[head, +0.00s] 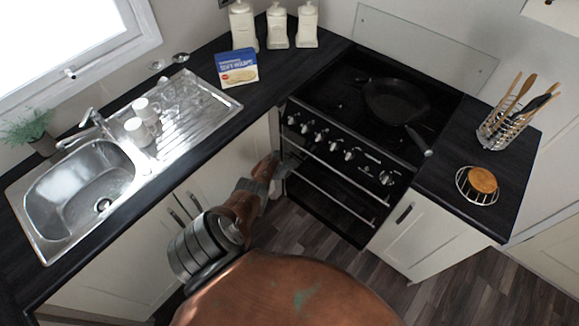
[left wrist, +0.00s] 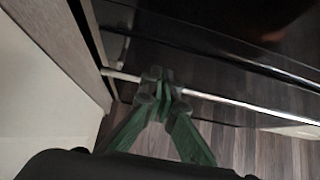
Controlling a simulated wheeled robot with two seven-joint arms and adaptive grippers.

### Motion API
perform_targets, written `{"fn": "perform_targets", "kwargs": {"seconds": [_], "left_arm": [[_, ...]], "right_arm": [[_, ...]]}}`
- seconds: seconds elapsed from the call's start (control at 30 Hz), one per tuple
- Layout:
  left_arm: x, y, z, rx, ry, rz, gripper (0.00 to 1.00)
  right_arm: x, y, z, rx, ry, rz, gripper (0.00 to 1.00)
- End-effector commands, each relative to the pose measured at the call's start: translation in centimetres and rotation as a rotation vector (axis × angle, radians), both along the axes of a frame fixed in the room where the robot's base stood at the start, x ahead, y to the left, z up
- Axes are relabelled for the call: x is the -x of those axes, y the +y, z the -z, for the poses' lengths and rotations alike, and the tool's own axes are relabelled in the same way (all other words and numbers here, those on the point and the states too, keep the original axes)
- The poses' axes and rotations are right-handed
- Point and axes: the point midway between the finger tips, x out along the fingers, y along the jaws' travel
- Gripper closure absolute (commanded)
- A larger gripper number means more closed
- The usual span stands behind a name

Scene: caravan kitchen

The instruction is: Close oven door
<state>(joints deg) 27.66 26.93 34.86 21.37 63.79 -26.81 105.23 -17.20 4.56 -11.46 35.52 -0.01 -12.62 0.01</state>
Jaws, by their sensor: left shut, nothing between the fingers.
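The black oven (head: 345,185) stands in the corner between the counters. Its front has a row of knobs and two long metal handles. The oven door (head: 325,208) looks upright, flush or nearly flush with the front; I cannot tell if a small gap is left. My left gripper (head: 287,166) is at the left end of the oven front, by the handles. In the left wrist view my left gripper (left wrist: 163,88) is shut and empty, with its fingertips at a handle bar (left wrist: 235,102); contact is unclear. My right gripper is out of view.
A frying pan (head: 396,101) sits on the hob, its handle reaching past the front edge. White cabinets flank the oven (head: 410,235). A utensil rack (head: 505,125) and a wire trivet (head: 478,195) stand on the right counter. The wooden floor before the oven is clear.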

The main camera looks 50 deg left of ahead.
Motion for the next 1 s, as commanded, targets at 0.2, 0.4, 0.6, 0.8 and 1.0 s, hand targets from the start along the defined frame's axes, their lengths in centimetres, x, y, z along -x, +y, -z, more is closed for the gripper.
{"fn": "perform_targets", "kwargs": {"seconds": [0.2,0.4,0.6,0.8,1.0], "left_arm": [[0.6,-1.1,-1.5,0.0,-0.006,0.013,1.0],[-0.5,-0.7,-5.6,0.0,-0.002,0.011,1.0],[-1.6,-0.5,-8.8,0.0,-0.001,0.008,1.0],[-2.0,-0.5,-9.6,0.001,0.0,0.009,1.0],[-1.8,-0.5,-9.2,-0.006,0.006,0.016,1.0]], "right_arm": [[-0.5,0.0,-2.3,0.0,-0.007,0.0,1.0],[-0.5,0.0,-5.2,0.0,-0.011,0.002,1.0],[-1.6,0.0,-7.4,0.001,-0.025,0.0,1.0],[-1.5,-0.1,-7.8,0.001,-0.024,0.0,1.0],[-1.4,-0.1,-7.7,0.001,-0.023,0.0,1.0]]}}
